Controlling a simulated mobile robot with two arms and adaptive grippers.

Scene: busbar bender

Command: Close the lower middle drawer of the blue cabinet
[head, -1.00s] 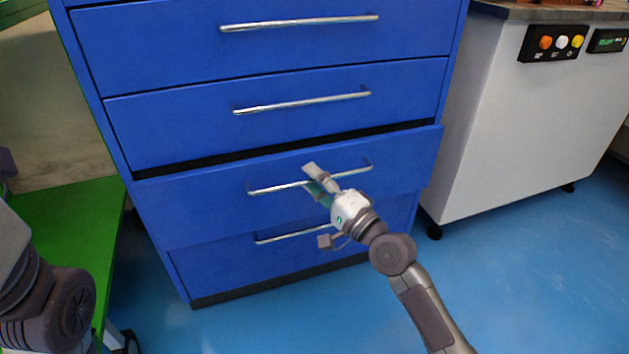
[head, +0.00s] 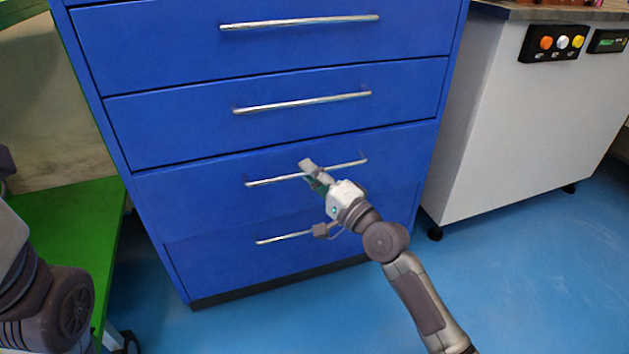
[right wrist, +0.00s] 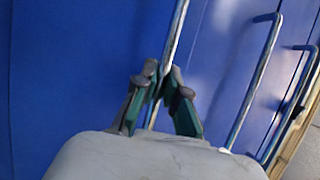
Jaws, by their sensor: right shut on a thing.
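The blue cabinet (head: 118,135) has several drawers stacked one above another, each with a silver bar handle. My right gripper (head: 312,172) is at this drawer's handle (head: 265,182). In the right wrist view my right gripper (right wrist: 162,78) has its fingertips shut around the handle bar (right wrist: 174,40). My left arm shows at the left edge of the head view, but its gripper is out of view.
A white machine (head: 500,130) with coloured buttons stands to the right of the cabinet. A green bench (head: 75,225) is on the left. The blue floor (head: 530,270) in front is clear at the right.

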